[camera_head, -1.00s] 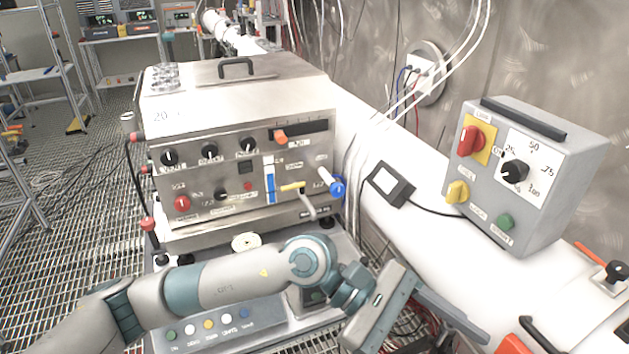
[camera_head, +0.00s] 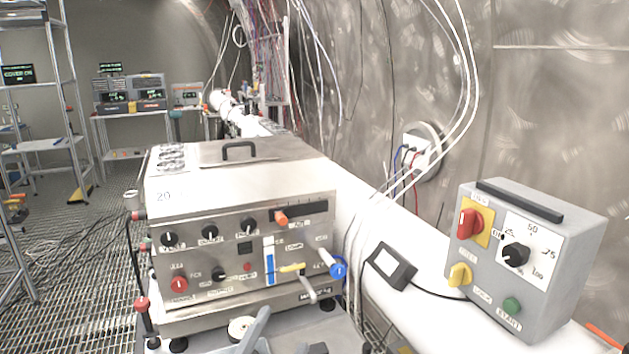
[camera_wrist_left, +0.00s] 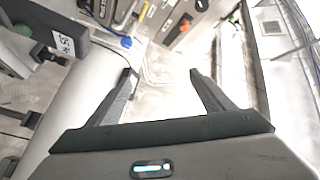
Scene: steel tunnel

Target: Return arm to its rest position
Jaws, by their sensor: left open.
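My left gripper (camera_head: 285,340) shows only in part at the bottom edge of the head view, in front of the steel control box (camera_head: 235,200). The rest of my left arm is out of the head view. The left wrist view shows both dark fingers of this gripper (camera_wrist_left: 160,74) spread apart with nothing between them. My right gripper is in neither view.
A grey switch box (camera_head: 530,255) with a red knob, a black dial and a green button stands at the right. A small dark-framed box (camera_head: 390,266) sits on the white pipe. Shelving (camera_head: 62,110) stands at the left over open grating floor.

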